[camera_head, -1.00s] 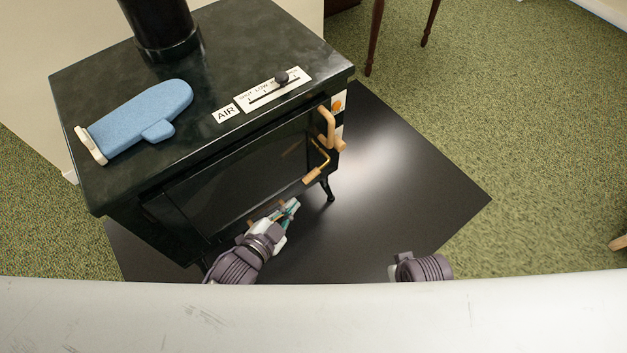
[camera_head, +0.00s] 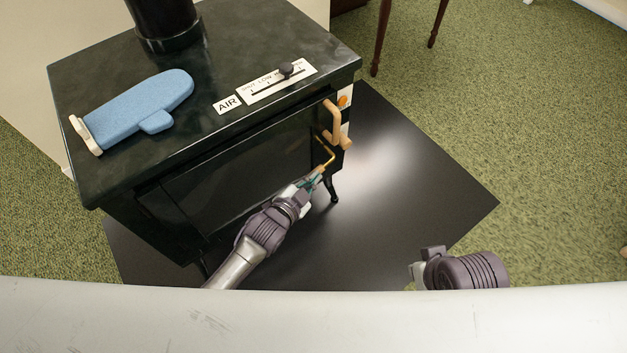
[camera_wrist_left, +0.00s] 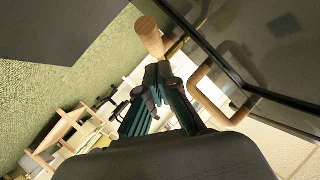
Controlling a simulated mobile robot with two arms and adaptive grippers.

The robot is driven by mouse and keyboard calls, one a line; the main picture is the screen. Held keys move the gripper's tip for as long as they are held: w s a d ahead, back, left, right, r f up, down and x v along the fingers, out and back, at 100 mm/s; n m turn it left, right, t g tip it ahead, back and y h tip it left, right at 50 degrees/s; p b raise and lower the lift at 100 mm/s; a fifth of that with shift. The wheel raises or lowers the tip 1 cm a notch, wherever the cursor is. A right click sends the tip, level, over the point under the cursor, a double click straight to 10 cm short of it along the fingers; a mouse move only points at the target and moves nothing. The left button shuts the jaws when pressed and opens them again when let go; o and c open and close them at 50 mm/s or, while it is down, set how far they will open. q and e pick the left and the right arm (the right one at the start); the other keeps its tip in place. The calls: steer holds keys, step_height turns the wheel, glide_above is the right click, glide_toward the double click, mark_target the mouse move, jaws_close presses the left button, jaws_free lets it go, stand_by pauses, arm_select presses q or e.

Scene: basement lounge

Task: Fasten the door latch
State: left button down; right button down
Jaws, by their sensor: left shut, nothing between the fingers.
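The black stove's glass door (camera_head: 235,165) looks closed against its front. The latch handle (camera_head: 322,167) is a bent brass rod with a wooden grip, at the door's right edge, pointing down-left. My left gripper (camera_head: 314,182) is shut and empty at the lower end of this grip and partly covers it. In the left wrist view the grip (camera_wrist_left: 149,36) is just beyond the shut fingertips (camera_wrist_left: 158,73); I cannot tell whether they touch. My right gripper (camera_head: 424,268) is low at the right, its fingers not clearly visible.
A wooden loop handle (camera_head: 333,125) sits just above the latch at the stove's corner. A blue mitt (camera_head: 140,108) and the air slider (camera_head: 285,70) are on the stove top. The black floor plate (camera_head: 420,190) is clear to the right.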

arm_select(q)
steer(key=shift+w+f, duration=0.5)
steer(key=shift+f, duration=0.15)
arm_select(e)
steer(key=shift+f, duration=0.5)
steer(key=shift+d+f, duration=0.15)
steer(key=shift+d, duration=0.15)
arm_select(q)
steer(key=shift+a+f+b, duration=0.1)
steer(key=shift+b, duration=0.2)
arm_select(e)
steer(key=shift+f, duration=0.1)
